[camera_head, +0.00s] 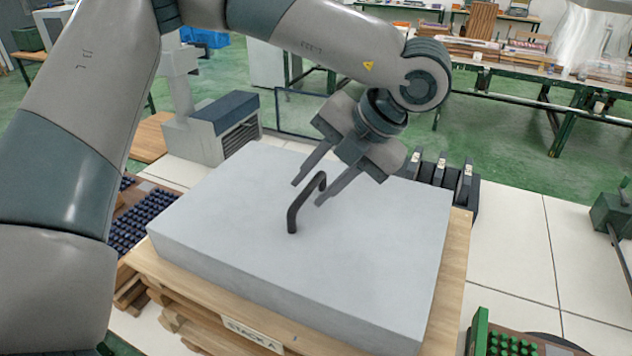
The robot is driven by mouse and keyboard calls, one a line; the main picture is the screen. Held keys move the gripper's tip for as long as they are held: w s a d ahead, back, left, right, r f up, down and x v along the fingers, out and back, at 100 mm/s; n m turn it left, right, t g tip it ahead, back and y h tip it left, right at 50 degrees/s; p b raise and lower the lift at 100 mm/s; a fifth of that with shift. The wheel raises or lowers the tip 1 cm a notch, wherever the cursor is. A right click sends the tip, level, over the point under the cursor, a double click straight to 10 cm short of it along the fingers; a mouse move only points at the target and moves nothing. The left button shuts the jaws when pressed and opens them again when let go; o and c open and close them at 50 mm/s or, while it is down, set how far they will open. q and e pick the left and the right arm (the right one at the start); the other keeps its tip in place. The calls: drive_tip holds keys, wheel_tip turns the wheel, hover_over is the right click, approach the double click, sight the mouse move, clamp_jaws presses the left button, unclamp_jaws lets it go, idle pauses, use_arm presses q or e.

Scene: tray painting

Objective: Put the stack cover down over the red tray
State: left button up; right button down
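The stack cover (225,215) is a large pale grey slab with a dark bent handle (293,214) standing up from its top. It lies on a wooden stack (455,260) with a label reading "STACK A" (252,335). My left gripper (307,194) is over the middle of the cover, pointing down, its fingers spread on either side of the handle's top bar. I see gaps between the fingers and the bar; contact cannot be made out. No red tray shows; what lies under the cover is hidden. My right gripper is out of view.
A grey machine (212,128) stands behind the cover at left. Dark upright blocks (440,175) stand behind its right corner. Trays of dark blue pieces (135,215) lie at left, and a tray with green pegs (510,343) at lower right. Pale floor (520,240) is free at right.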

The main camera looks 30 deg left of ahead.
use_arm(q)
drive_tip(key=shift+r, duration=0.15)
drive_tip(key=shift+r+p, duration=0.45)
drive_tip(key=shift+p, duration=0.35)
drive_tip(key=shift+d+b, duration=0.15)
drive_tip(key=shift+b, duration=0.2)
drive_tip(key=b+v, duration=0.4)
drive_tip(key=v, duration=0.7)
drive_tip(key=shift+r, duration=0.35)
drive_tip(key=shift+d, duration=0.1)
